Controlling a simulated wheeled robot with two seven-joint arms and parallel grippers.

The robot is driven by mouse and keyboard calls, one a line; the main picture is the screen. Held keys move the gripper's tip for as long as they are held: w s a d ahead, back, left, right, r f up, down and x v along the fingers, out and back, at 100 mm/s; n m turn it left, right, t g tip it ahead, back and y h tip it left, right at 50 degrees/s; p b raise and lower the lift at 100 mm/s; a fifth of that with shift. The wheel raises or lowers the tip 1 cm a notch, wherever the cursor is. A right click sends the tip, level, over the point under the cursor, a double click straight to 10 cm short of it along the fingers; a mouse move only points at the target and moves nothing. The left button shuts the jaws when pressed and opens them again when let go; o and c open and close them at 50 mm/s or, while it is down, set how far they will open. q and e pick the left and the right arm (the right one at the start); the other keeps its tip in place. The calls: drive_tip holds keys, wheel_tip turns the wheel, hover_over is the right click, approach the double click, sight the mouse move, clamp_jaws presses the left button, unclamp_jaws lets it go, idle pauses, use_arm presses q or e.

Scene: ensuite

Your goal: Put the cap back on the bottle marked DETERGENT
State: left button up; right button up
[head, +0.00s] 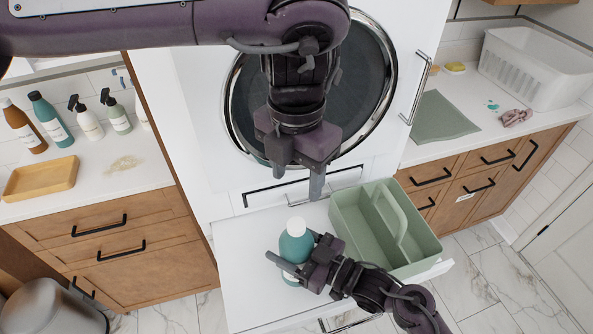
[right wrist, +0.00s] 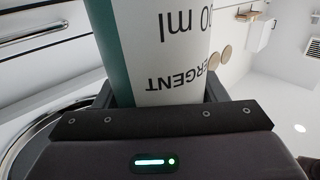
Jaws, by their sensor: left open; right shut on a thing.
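The teal bottle (head: 296,243) stands upright over the pulled-out white drawer top (head: 243,262). Its label reads "...ERGENT" in the right wrist view (right wrist: 180,55). A white cap (head: 296,226) shows on top of the bottle; I cannot tell whether it is fully seated. My right gripper (head: 298,260) is shut around the bottle's body, with a finger on each side. My left gripper (head: 299,178) is open and empty, pointing down above the bottle and apart from the cap. The bottle's lower part is partly hidden by my right gripper.
A green caddy (head: 424,243) with a handle stands right of the bottle. Behind is a white front-loading machine (head: 205,120). The left counter (head: 148,178) holds several bottles and a wooden tray (head: 40,180). The right counter holds a green mat (head: 440,117) and white basket (head: 535,75).

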drive_tip(key=o, duration=2)
drive_tip(key=shift+c, duration=0.2)
drive_tip(key=shift+d, duration=0.1)
drive_tip(key=b+v, duration=0.2)
drive_tip(key=v, duration=0.5)
drive_tip(key=shift+s+d, duration=0.2)
drive_tip(key=shift+d, duration=0.05)
drive_tip(key=shift+s, duration=0.1)
